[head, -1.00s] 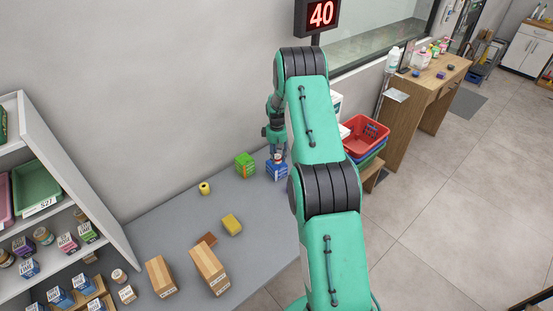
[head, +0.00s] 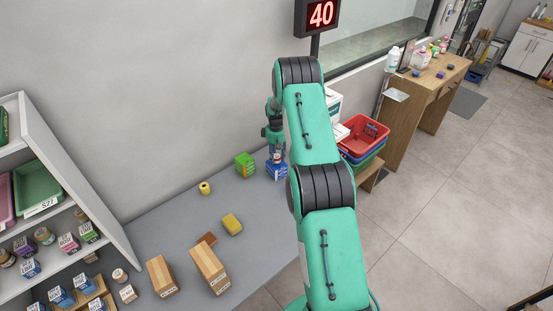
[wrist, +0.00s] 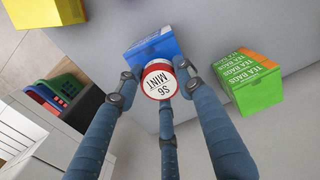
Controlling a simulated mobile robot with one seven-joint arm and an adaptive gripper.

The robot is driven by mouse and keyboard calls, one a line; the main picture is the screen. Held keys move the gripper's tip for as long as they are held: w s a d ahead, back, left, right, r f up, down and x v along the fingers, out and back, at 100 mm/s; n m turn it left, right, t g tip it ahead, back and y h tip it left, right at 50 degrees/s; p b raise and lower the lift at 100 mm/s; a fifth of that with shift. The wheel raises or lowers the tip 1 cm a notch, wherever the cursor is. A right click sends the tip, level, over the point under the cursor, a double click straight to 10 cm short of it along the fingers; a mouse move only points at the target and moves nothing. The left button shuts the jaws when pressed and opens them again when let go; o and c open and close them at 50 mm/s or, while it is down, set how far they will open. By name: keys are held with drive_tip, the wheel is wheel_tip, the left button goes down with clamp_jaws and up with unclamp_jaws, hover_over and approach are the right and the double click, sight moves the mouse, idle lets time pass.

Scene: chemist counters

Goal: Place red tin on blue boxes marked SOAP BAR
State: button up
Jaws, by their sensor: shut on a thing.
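The red tin (wrist: 160,82) has a white lid marked "MINT" in the wrist view. My gripper (wrist: 158,88) is shut on it, with its fingers around the tin's sides. The blue boxes (wrist: 152,48) lie just beyond and partly behind the tin in that view. In the head view the blue boxes (head: 277,172) stand on the grey counter, and my gripper (head: 276,152) is right above them. The tin is small and mostly hidden there. I cannot tell whether the tin touches the boxes' top.
Green tea bag boxes (head: 245,165) stand close to the left of the blue boxes, and also show in the wrist view (wrist: 252,85). A yellow roll (head: 204,188) and a yellow block (head: 232,225) lie nearer on the counter. Red, green and blue baskets (head: 365,135) are at the right.

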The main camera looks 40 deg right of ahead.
sight(276, 156)
drive_tip(key=shift+f, duration=0.65)
drive_tip(key=shift+f, duration=0.15)
drive_tip(key=o, duration=1.2)
drive_tip(key=shift+c, duration=0.2)
wheel_tip(276, 156, up, 12)
drive_tip(key=b, duration=0.1)
drive_tip(key=shift+w, duration=0.1)
drive_tip(key=shift+a+r, duration=0.1)
drive_tip(key=shift+r, duration=0.1)
